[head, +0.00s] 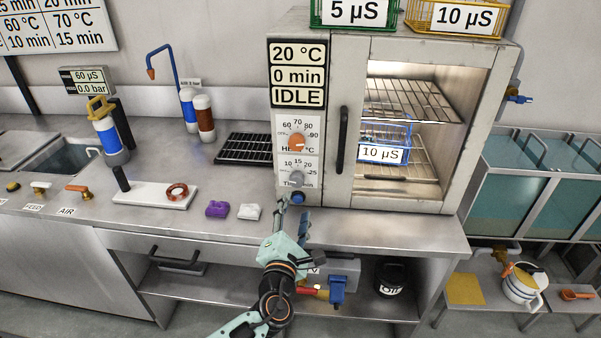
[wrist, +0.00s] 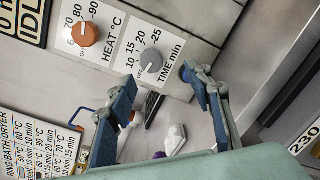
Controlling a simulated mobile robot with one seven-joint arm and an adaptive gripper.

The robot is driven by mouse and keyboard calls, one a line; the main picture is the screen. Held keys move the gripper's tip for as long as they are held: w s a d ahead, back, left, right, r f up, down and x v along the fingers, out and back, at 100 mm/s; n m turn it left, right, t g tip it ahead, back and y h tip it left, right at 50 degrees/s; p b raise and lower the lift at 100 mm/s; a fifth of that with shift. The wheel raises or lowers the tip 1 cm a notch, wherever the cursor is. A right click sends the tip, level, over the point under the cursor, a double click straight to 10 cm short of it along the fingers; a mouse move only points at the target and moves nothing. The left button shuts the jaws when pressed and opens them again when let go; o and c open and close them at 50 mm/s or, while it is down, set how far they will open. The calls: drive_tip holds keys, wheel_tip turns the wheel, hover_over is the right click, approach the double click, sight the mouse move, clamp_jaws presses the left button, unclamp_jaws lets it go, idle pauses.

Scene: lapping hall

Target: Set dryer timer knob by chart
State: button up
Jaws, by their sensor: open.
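The grey timer knob (head: 297,179) sits low on the dryer's front panel, under a scale marked 10, 15, 20, 25. In the wrist view the timer knob (wrist: 151,61) shows just beyond the fingertips; its exact pointer setting is too small to tell. My gripper (head: 293,213) is open and empty, below the knob and apart from it; its blue fingers (wrist: 159,77) spread in the wrist view. The display (head: 298,75) reads 20 °C, 0 min, IDLE. The chart (head: 58,28) is partly cut off; it pairs 60 °C with 10 min and 70 °C with 15 min.
The orange heat knob (head: 296,143) is right above the timer knob. The dryer's handle (head: 342,140) stands out at right. A 10 µS basket (head: 384,146) is inside.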

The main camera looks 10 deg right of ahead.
sight(298, 182)
drive_tip(key=shift+n+t, duration=0.3)
drive_tip(key=shift+n, duration=0.5)
drive_tip(key=x, duration=0.3)
drive_tip(key=p+x, duration=0.1)
drive_tip(key=x, duration=0.3)
drive_tip(key=r+x, duration=0.1)
drive_tip(key=x, duration=0.3)
drive_tip(key=shift+w+a, duration=0.15)
drive_tip(key=shift+a, duration=0.2)
drive_tip(key=c, duration=1.2)
drive_tip(key=shift+o, duration=0.2)
